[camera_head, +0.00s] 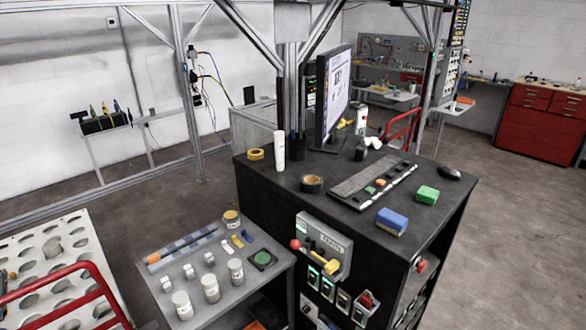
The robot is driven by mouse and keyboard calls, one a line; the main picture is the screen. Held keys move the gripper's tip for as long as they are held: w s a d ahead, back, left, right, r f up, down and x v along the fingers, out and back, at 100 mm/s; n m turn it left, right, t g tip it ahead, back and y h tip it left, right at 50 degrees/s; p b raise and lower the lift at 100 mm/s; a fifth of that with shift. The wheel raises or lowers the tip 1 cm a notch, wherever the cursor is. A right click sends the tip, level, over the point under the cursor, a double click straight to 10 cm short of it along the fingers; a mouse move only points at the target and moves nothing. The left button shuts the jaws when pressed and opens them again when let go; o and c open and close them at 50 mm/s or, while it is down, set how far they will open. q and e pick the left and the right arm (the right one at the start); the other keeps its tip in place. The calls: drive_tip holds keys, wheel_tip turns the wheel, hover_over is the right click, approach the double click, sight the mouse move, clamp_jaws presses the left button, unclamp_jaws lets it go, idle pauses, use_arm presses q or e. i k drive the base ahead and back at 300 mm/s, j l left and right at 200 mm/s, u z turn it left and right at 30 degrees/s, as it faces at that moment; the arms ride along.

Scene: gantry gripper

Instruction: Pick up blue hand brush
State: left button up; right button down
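A blue block-shaped item, which looks like the blue hand brush (392,220), lies on the black desk top (340,205) near its front right edge. Its top is blue and a paler layer shows along its lower side. Nothing covers it. A similar green block (428,194) lies behind it and to its right, apart from it. Neither of my grippers is in view.
A keyboard (358,183), tape roll (312,183), mouse (449,172) and monitor (334,95) share the desk. A lower grey table (200,235) with several jars stands at left. Red rails (60,272) cross the lower left. Open floor (520,220) lies right.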

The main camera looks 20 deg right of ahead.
sight(393, 222)
drive_tip(key=l+z, duration=0.1)
drive_tip(key=z, duration=0.3)
drive_tip(key=k+l+z, duration=0.1)
drive_tip(key=z, duration=0.3)
drive_tip(key=l+z, duration=0.1)
drive_tip(key=z, duration=0.3)
